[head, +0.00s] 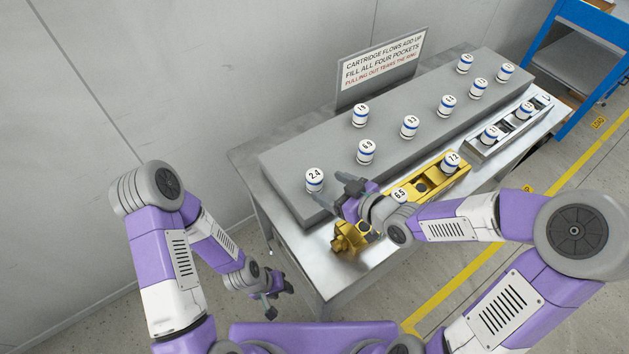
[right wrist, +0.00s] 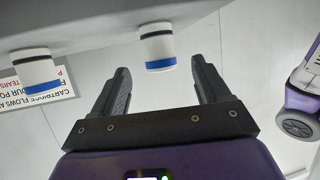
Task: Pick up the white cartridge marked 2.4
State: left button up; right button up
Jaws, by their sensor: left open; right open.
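The white cartridge marked 2.4 (head: 314,180), with a blue band, stands upright at the near left end of the grey raised block (head: 290,163). My right gripper (head: 342,190) is open and empty, just right of this cartridge and apart from it. In the right wrist view, a white cartridge with a blue band (right wrist: 156,47) shows ahead, between the lines of the open fingers; its marking is hidden there, but it appears to be the 2.4 one. My left gripper (head: 277,289) is open and empty, low beside the table's left side.
Several similar cartridges stand on the block, the nearest (head: 366,151) behind 2.4; another shows in the right wrist view (right wrist: 38,72). A yellow fixture (head: 432,187) holds cartridges in front of the block, partly behind my right arm. A sign (head: 382,66) stands at the back.

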aim_at(321, 182)
jog(key=shift+w+a+f, duration=0.25)
jog(key=shift+a, duration=0.15)
jog(key=b+x, duration=0.2)
jog(key=x, duration=0.3)
jog(key=shift+w+a+b, duration=0.15)
jog(key=shift+w+b, duration=0.15)
jog(key=shift+w, duration=0.05)
jog(key=c, duration=1.1)
